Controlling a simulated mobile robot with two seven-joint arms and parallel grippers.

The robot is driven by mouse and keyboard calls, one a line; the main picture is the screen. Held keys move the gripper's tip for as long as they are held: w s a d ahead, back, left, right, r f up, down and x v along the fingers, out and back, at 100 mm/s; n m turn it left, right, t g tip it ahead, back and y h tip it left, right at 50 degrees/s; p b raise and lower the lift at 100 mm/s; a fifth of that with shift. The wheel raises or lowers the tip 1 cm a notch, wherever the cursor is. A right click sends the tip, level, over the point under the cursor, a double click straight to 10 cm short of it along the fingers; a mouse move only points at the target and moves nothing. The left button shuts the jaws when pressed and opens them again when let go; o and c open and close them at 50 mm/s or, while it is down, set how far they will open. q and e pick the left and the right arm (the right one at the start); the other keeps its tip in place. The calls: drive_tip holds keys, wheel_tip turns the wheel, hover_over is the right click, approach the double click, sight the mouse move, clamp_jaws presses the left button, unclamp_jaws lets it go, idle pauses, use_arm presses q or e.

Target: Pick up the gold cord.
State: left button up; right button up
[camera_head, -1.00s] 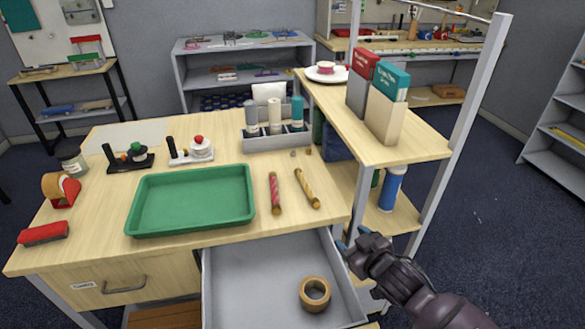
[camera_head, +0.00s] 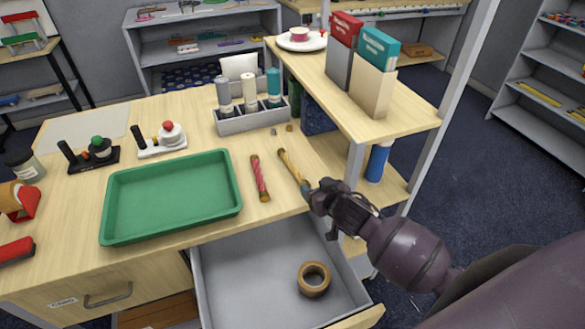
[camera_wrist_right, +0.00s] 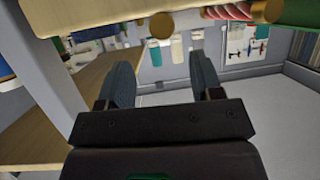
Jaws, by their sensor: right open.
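The gold cord (camera_head: 291,168) lies on the wooden table, right of a red cord (camera_head: 260,178) with gold ends. In the right wrist view the round gold end of the gold cord (camera_wrist_right: 162,25) shows near the top, beyond the fingertips. My right gripper (camera_head: 308,188) is by the cord's near end at the table's front edge. In the right wrist view its two dark fingers (camera_wrist_right: 161,68) stand apart with nothing between them. In the head view the fingertips look close to the cord; contact cannot be told. My left gripper is not in view.
A green tray (camera_head: 172,196) sits left of the cords. An open drawer (camera_head: 245,275) holding a tan ring (camera_head: 314,279) is below the table edge. A raised shelf (camera_head: 405,115) with upright boxes stands at right. A grey holder (camera_head: 251,121) with bottles is behind.

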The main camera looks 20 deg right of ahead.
sight(305, 182)
drive_tip(key=shift+a+f+x, duration=0.15)
drive_tip(key=shift+x, duration=1.25)
drive_tip(key=shift+a+f+x, duration=0.1)
drive_tip(key=shift+f+x, duration=0.05)
drive_tip(key=shift+x, duration=1.3)
drive_tip(key=shift+s, duration=0.15)
drive_tip(key=c, duration=1)
drive_tip(key=shift+r, duration=0.15)
